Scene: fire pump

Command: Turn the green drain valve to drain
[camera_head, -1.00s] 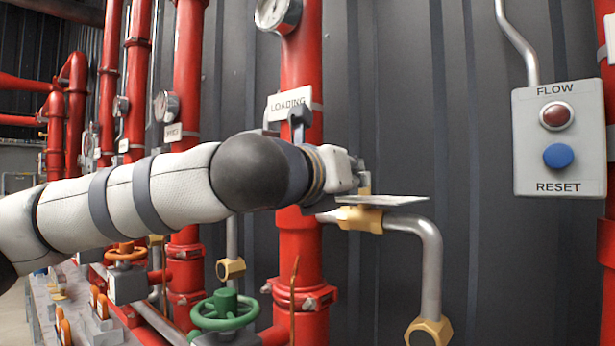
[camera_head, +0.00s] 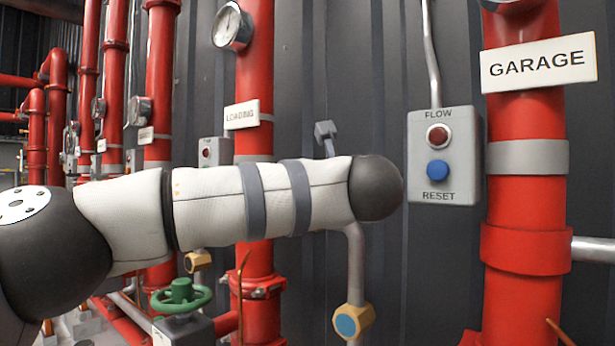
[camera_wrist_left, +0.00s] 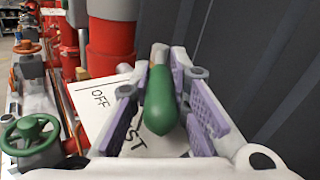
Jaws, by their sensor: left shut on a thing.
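The green drain valve handle (camera_wrist_left: 160,105) shows in the left wrist view as a green grip on a grey stem, pointing toward the camera. My left gripper (camera_wrist_left: 164,98) has its two purple-padded fingers on either side of this handle and is shut on it. A white plate (camera_wrist_left: 103,108) with "OFF" and part of another word, ending in "ST", lies behind the handle. In the head view, my left arm crosses the middle, and the left gripper and drain handle are hidden behind it. My right gripper is not in view.
A green handwheel (camera_head: 182,296) stands low at the left of the loading pipe (camera_head: 255,90). A FLOW/RESET box (camera_head: 445,155) hangs on the dark wall. The red GARAGE pipe (camera_head: 520,190) rises at the right. A bent grey pipe (camera_head: 355,265) drops below my arm.

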